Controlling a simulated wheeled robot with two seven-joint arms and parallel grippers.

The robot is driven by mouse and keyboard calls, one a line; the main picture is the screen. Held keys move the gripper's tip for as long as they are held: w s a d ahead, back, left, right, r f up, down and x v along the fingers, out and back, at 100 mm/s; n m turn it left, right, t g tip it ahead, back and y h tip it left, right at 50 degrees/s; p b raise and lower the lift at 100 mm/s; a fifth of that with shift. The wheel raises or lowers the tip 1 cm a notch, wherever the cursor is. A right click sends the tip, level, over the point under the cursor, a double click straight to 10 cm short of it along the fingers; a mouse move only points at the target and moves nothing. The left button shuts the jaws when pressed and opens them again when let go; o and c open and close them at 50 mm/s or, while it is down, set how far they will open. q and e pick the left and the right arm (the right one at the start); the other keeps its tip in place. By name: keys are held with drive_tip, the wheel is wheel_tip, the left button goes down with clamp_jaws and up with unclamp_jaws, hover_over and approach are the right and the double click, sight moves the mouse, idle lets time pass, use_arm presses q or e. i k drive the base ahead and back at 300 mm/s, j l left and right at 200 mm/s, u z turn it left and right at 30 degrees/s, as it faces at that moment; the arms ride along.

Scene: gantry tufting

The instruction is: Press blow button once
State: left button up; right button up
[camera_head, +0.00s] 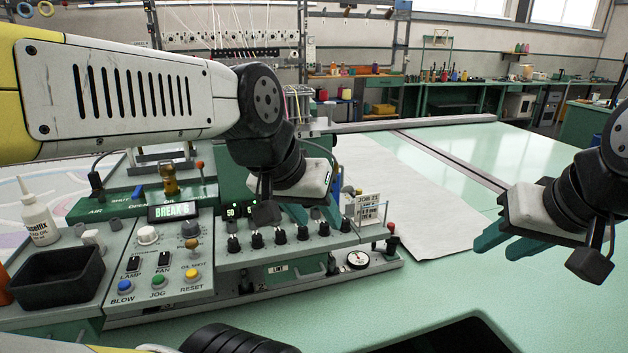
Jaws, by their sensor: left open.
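The blue blow button (125,285) sits on the grey control panel (150,245) at the lower left, above a BLOW label. A green jog button (158,280) and a yellow reset button (192,276) are beside it. My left gripper (314,214) is open above the row of black knobs, to the right of and apart from the blow button. Its fingers are partly hidden by its own body. My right gripper (507,244) is over the green table at the right, its two teal fingers apart with nothing seen between them.
A black tray (62,278) and a white bottle (39,220) stand left of the panel. Lamp and fan switches, dials and a BREAK 6 display (172,211) rise behind the buttons. A round gauge (358,260) is at the right. The green table (440,290) is clear there.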

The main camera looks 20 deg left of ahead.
sight(124, 285)
drive_tip(key=u, duration=1.9)
